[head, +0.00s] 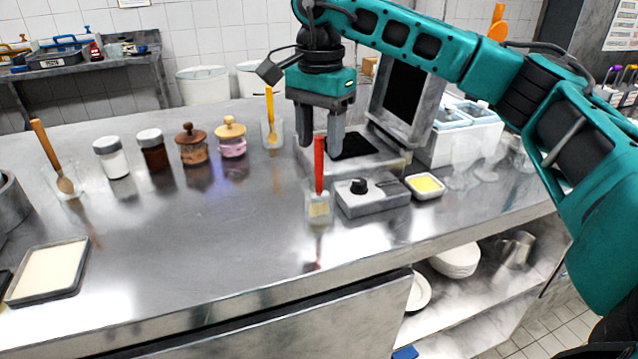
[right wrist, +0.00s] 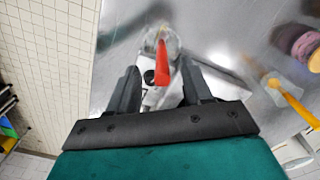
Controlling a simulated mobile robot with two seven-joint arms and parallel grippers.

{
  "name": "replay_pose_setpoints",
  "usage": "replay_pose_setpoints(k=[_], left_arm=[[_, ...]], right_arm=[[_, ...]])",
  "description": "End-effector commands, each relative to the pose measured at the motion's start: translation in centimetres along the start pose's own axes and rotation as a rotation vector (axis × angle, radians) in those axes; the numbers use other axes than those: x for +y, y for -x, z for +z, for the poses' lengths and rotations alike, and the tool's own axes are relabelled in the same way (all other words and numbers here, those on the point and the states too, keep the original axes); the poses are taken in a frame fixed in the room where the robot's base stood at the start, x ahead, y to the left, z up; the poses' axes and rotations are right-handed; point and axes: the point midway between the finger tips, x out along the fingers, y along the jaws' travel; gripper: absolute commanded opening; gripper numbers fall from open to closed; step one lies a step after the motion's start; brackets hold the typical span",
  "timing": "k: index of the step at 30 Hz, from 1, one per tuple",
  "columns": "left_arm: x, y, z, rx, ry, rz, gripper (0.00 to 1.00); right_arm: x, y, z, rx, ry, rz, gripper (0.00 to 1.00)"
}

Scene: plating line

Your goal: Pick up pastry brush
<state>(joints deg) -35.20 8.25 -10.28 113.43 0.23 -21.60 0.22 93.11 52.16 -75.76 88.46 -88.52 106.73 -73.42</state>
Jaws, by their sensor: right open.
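The pastry brush (head: 319,165) has a red handle and stands upright in a small clear holder (head: 318,212), its pale lower end inside. My right gripper (head: 320,143) points down over the brush, with its two fingers apart. The top of the red handle shows between the fingertips in the head view. In the right wrist view the red handle (right wrist: 162,66) also shows between the open fingers (right wrist: 159,72), and contact cannot be seen. My left gripper is in neither view.
A grey block with a black knob (head: 372,194) and a yellow-filled dish (head: 426,186) stand right of the holder. An orange-handled tool (head: 270,105), lidded jars (head: 192,145) and a wooden spoon (head: 48,150) stand left. The counter (head: 210,235) in front is clear.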

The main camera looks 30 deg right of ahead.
Motion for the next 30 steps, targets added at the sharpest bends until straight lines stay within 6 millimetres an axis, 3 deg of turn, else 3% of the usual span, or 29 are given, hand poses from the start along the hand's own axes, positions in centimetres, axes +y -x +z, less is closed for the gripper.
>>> replay_pose_setpoints(k=[9,17,30], left_arm=[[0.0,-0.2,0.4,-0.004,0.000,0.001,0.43],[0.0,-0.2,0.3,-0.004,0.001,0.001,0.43],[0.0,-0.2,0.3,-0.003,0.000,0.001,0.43]], right_arm=[[-0.1,-4.4,-0.1,0.000,0.000,0.001,0.50],[-0.2,-4.6,-0.1,0.000,0.000,0.000,0.50],[-0.2,-4.6,-0.1,-0.001,0.000,0.000,0.08]])
